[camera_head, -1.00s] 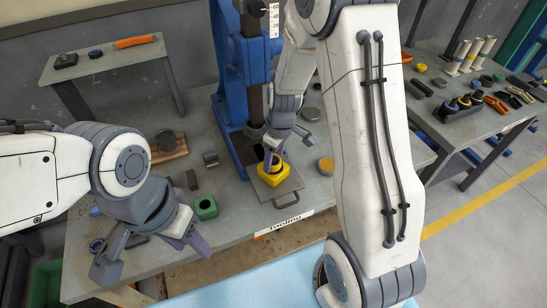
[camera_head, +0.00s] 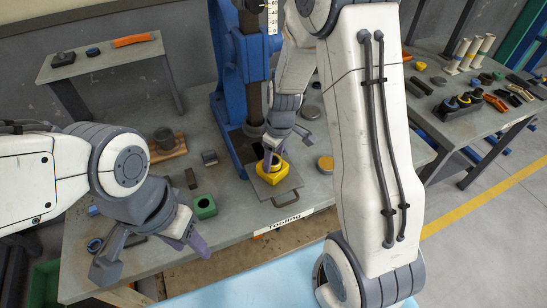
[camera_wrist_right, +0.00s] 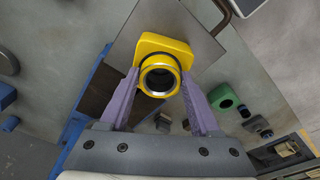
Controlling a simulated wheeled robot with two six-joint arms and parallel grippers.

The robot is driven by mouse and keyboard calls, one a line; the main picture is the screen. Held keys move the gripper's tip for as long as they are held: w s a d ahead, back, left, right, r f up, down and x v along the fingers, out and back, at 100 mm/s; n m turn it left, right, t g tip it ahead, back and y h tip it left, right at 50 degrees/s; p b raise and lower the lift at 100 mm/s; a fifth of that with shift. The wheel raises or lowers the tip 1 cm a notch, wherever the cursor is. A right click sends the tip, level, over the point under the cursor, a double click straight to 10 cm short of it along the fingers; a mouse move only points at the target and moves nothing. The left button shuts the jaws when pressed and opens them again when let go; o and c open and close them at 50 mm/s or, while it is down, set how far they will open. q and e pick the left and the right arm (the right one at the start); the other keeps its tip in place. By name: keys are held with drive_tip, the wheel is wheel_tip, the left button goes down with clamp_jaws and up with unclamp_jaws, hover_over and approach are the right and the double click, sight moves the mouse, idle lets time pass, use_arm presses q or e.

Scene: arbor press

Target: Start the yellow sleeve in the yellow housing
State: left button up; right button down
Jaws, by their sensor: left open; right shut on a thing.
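The yellow housing (camera_head: 272,176) sits on a square metal plate under the blue press. In the right wrist view the housing (camera_wrist_right: 165,43) is a rounded yellow block. My right gripper (camera_head: 272,155) is shut on the yellow sleeve (camera_wrist_right: 160,76), a ring with a dark bore. In the right wrist view the gripper's purple fingers (camera_wrist_right: 160,92) flank the sleeve. The sleeve overlaps the housing's near part in that view; its seating depth and the housing's bore are hidden. My left gripper (camera_head: 150,255) is open and empty at the table's front left.
The blue arbor press (camera_head: 228,80) stands just behind the plate (camera_head: 290,184), which has a front handle. A green block (camera_head: 204,206) and small dark parts lie to the left. A side table (camera_head: 470,125) holds several other parts.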

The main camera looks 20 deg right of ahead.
drive_tip(key=shift+f, duration=0.15)
unclamp_jaws()
wheel_tip(320, 180, up, 10)
drive_tip(key=s+r+b, duration=0.1)
drive_tip(key=b, duration=0.1)
drive_tip(key=s+a+r, duration=0.2)
drive_tip(key=s+a, duration=0.9)
drive_tip(key=a, duration=0.1)
drive_tip(key=shift+g, duration=0.6)
drive_tip(key=s, duration=0.3)
drive_tip(key=s+a, duration=0.1)
drive_tip(key=s, duration=0.3)
drive_tip(key=s+a, duration=0.1)
drive_tip(key=s, duration=0.3)
drive_tip(key=shift+s+a+f, duration=0.2)
